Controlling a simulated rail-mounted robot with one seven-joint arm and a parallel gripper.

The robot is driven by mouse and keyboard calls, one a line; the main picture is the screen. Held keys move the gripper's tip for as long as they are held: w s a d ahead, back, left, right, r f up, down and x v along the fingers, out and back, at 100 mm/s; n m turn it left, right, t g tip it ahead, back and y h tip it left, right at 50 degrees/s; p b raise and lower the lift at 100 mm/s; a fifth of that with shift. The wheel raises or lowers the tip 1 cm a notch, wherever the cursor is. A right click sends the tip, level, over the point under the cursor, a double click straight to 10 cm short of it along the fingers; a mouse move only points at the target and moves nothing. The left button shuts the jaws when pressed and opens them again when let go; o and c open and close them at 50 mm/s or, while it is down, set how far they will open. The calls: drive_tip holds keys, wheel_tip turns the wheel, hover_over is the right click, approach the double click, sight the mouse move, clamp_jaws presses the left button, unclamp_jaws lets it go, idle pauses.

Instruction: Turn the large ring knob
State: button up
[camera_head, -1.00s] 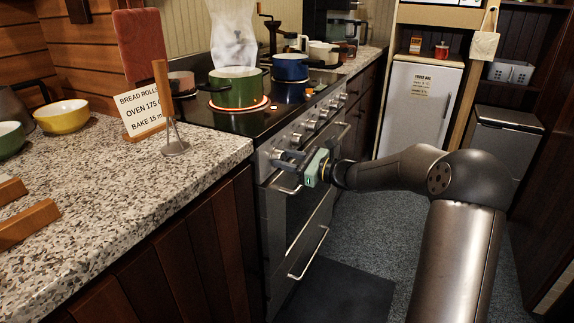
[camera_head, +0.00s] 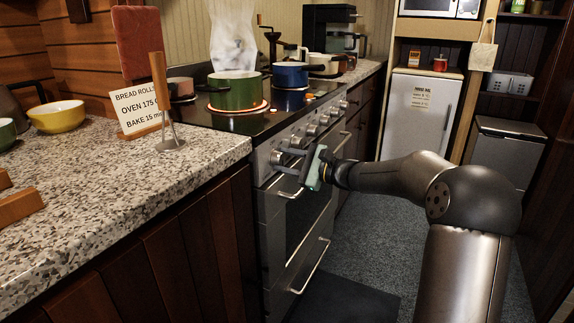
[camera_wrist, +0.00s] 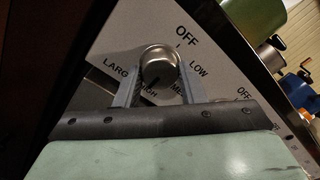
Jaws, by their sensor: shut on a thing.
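The large ring knob (camera_wrist: 158,58) is a round metal knob on the pale stove panel in the wrist view. Around it the panel reads OFF, LOW, HIGH and part of MED; a label starting LARG is partly covered by a finger. My gripper (camera_wrist: 161,72) has one finger on each side of the knob and is shut on it. A dark mark shows on the knob's lower edge. In the head view my gripper (camera_head: 289,160) is at the near end of the stove front (camera_head: 292,205), where it hides most of the knob.
A row of other knobs (camera_head: 312,130) runs along the stove front. An oven handle (camera_head: 290,193) lies just below my gripper. A green pot (camera_head: 237,92) and a blue pot (camera_head: 290,74) stand on the hob. The speckled counter (camera_head: 110,190) is at left. Open floor (camera_head: 375,215) lies right of the stove.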

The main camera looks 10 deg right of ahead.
drive_tip(key=shift+f, duration=0.1)
idle(0.3)
drive_tip(key=o, duration=1)
drive_tip(key=shift+s+d, duration=0.1)
drive_tip(key=shift+d, duration=0.05)
drive_tip(key=p+v, duration=0.3)
drive_tip(key=v, duration=1.4)
drive_tip(key=shift+p, duration=0.4)
